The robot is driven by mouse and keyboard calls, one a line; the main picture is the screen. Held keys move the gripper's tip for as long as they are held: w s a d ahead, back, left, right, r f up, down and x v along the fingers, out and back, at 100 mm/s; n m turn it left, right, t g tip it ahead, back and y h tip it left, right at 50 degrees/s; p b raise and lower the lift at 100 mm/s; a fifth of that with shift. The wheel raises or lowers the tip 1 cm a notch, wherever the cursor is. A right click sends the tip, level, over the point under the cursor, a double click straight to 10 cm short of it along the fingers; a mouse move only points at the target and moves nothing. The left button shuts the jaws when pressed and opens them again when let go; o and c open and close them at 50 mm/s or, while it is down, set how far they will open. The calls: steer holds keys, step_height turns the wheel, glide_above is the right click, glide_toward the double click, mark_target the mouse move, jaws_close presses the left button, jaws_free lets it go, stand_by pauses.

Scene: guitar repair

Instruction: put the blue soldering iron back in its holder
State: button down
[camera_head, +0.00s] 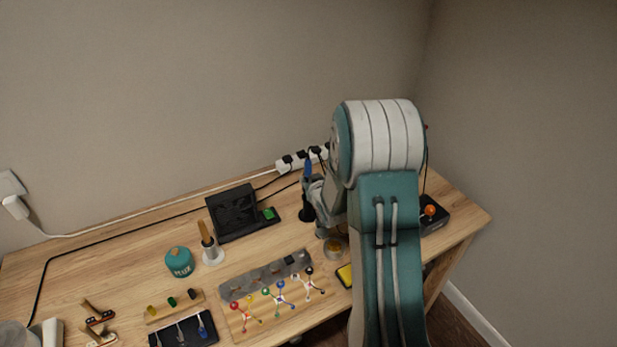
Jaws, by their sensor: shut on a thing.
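The blue soldering iron (308,169) shows as a short blue upright part at the right of the workbench, in front of the power strip. My gripper (311,190) is at it, shut on the iron, and partly covered by my own arm. A dark upright piece with a round foot (306,214) stands on the bench right below my gripper; it looks like the holder. The iron's tip is hidden, so I cannot tell whether it is inside the holder or just above it.
A black box with an orange knob (430,211) stands right of my arm. A black fan unit (235,212), a teal jar (179,262) and a white stand with a wooden-handled tool (212,256) are left. A grey rack (265,276) lies in front. A power strip (290,163) lies behind.

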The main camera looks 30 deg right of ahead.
steer(key=shift+f, duration=0.3)
steer(key=shift+f, duration=0.2)
steer(key=shift+f, duration=0.65)
steer(key=shift+c, duration=2.2)
jaws_free()
steer(key=o, duration=0.4)
steer(key=shift+o, duration=0.2)
